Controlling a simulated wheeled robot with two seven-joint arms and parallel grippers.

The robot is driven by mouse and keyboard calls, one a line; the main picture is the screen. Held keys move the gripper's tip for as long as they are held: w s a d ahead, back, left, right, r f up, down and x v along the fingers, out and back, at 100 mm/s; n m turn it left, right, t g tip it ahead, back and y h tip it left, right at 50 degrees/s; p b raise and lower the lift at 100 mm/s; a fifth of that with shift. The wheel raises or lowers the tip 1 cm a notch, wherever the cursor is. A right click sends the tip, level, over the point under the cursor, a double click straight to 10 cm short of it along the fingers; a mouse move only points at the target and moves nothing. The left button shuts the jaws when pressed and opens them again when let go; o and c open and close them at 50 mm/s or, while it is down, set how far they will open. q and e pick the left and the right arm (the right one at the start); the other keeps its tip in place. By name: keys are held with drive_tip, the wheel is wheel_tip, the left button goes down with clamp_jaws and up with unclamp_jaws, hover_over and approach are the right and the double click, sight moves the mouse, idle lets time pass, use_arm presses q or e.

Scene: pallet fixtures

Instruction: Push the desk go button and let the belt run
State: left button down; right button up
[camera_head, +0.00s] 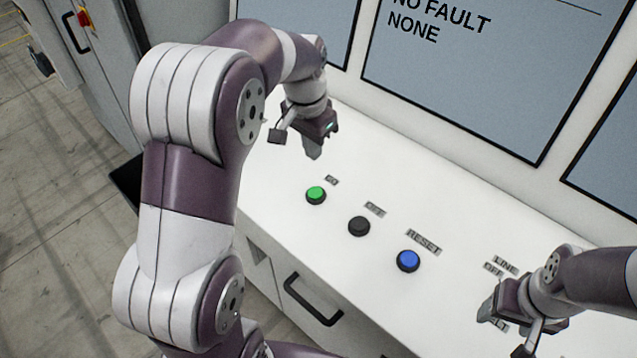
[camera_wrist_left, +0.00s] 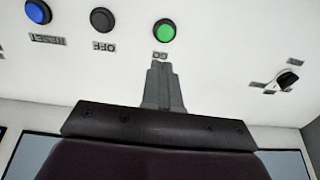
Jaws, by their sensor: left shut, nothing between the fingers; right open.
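The green go button (camera_head: 316,195) sits on the white desk top (camera_head: 345,160), in front of its GO label. In the left wrist view the green button (camera_wrist_left: 164,31) lies just beyond my fingertips, with the GO label between. My left gripper (camera_head: 313,152) is shut and empty, pointing down above the desk, behind the green button and apart from it. It also shows in the left wrist view (camera_wrist_left: 158,68). My right gripper (camera_head: 488,312) is open near the LINE OFF label at the right. No belt shows in these views.
A black OFF button (camera_head: 358,226) and a blue RESET button (camera_head: 408,261) stand in a row right of the green one. A screen (camera_head: 460,60) reading NO FAULT stands behind the desk. A black knob (camera_wrist_left: 287,79) shows in the left wrist view. A drawer handle (camera_head: 313,299) is on the desk front.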

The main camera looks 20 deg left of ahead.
use_arm(q)
wheel_tip(320, 180, down, 3)
drive_tip(key=w, duration=0.1)
use_arm(e)
drive_tip(key=shift+w+a+f+b, duration=0.35)
drive_tip(key=shift+w+a+f, duration=0.1)
drive_tip(key=shift+f, duration=0.1)
use_arm(q)
drive_tip(key=p, duration=0.2)
approach(316, 192)
drive_tip(key=shift+s+f, duration=0.25)
drive_tip(key=shift+f, duration=0.2)
drive_tip(key=f+p, duration=0.1)
drive_tip(key=f, duration=0.1)
drive_tip(key=w+f+p, duration=0.1)
drive_tip(key=f, duration=0.2)
drive_tip(key=shift+w+f, duration=0.2)
drive_tip(key=shift+s+f, duration=0.1)
drive_tip(key=shift+f, duration=0.15)
use_arm(e)
drive_tip(key=r, duration=0.2)
drive_tip(key=s+r, duration=0.1)
drive_tip(key=r, duration=0.1)
drive_tip(key=shift+a+r, duration=0.1)
drive_tip(key=shift+r, duration=0.05)
use_arm(q)
drive_tip(key=shift+d, duration=0.1)
use_arm(e)
drive_tip(key=shift+w, duration=0.1)
